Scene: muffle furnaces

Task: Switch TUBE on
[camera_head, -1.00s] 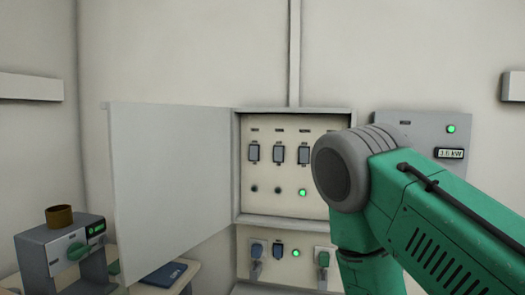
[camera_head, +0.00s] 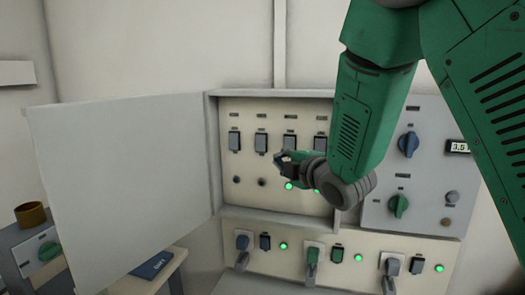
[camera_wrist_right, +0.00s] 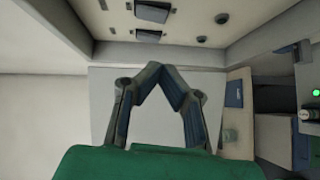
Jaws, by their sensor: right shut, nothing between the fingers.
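An open breaker box (camera_head: 213,150) on the wall holds a row of dark switches, among them the far-left switch (camera_head: 234,141), the second switch (camera_head: 261,143) and the third switch (camera_head: 289,142). The labels above them are too small to read, so I cannot tell which is TUBE. Below, two left lamps are dark (camera_head: 236,180) and two right lamps are green (camera_head: 289,186). My right gripper (camera_head: 280,158) is shut and empty, in front of the box below the second and third switches. In the right wrist view its fingertips (camera_wrist_right: 162,72) meet, with two switches (camera_wrist_right: 152,11) beyond. My left gripper is not in view.
The box door (camera_head: 120,190) stands wide open to the left. A grey panel (camera_head: 430,180) with blue and green knobs is at the right. A lower panel (camera_head: 330,242) carries plugs, switches and green lamps. A furnace-like unit (camera_head: 25,245) stands at the lower left.

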